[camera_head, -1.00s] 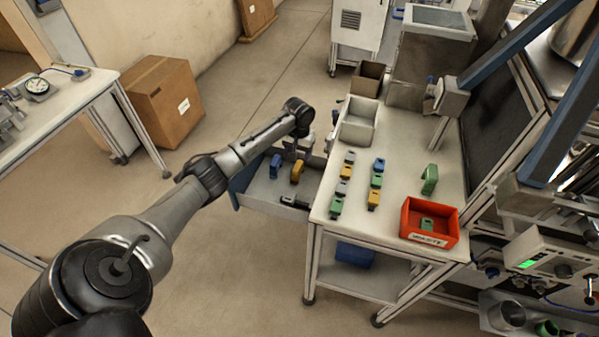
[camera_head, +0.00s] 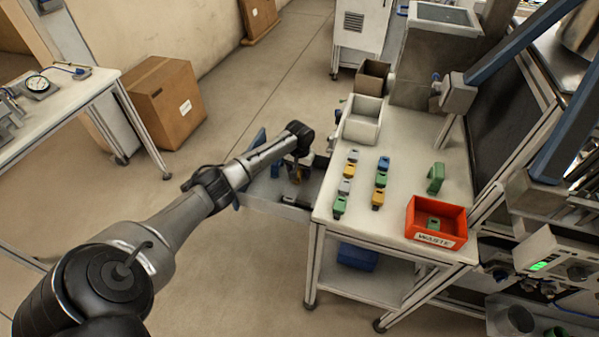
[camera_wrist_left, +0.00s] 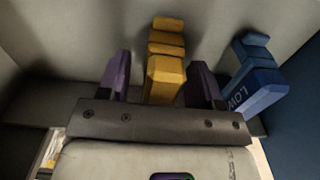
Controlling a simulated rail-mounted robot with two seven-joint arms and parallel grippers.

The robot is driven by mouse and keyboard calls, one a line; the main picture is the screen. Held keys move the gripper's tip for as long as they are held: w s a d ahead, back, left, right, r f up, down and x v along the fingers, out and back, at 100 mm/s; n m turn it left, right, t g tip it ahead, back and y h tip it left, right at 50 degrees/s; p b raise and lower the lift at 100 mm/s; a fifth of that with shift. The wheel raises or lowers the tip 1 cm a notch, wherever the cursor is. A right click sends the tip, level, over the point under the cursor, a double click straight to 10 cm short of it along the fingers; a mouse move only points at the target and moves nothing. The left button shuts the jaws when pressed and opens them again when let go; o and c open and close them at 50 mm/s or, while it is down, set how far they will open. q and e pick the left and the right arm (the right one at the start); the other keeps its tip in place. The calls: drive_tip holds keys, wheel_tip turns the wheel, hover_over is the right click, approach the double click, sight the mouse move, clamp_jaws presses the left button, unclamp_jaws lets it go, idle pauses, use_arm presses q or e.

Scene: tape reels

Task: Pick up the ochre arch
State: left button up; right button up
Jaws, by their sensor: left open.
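The ochre arch (camera_wrist_left: 166,70) stands in the open drawer (camera_head: 262,190). In the wrist view it lies between the two purple-tinted fingers of my left gripper (camera_wrist_left: 160,84), with a gap visible on its left and right. In the head view my left gripper (camera_head: 298,168) is over the drawer and hides much of the arch (camera_head: 297,177). The gripper is open. I cannot tell whether a finger touches the arch. My right gripper is not in view.
A blue block (camera_wrist_left: 257,77) marked "LOW" stands close to the right finger, near the drawer wall. A dark piece (camera_head: 296,201) lies at the drawer's near side. The bench (camera_head: 400,205) beside it holds rows of coloured blocks, a grey bin (camera_head: 361,127) and a red waste bin (camera_head: 437,240).

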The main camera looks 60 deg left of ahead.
use_arm(q)
drive_tip(key=shift+f, duration=0.1)
drive_tip(key=shift+c, duration=0.9)
drive_tip(key=c, duration=0.8)
drive_tip(key=shift+c, duration=0.2)
